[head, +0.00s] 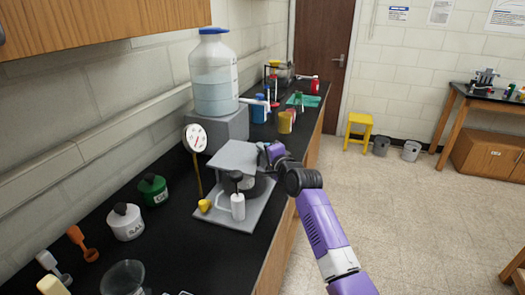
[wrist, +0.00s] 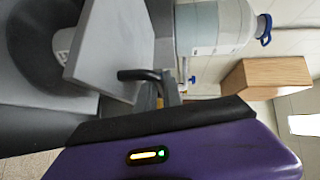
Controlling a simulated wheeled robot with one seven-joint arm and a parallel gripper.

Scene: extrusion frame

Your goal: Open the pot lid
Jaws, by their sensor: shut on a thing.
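The pot lid (head: 233,156) is a flat grey square plate above a grey square base (head: 228,222), and the dark round pot (head: 262,188) shows partly between them. In the wrist view the lid (wrist: 112,48) is a light grey slab, with a black handle (wrist: 138,75) at its edge and the dark pot (wrist: 40,50) beside it. My gripper (head: 268,154) is at the lid's right edge and shut on the lid at its handle side. My purple gripper body fills the bottom of the wrist view.
A large water jug (head: 214,80) on a grey block (head: 217,124) is behind. Salt (head: 126,222) and green (head: 153,190) jars are front left.

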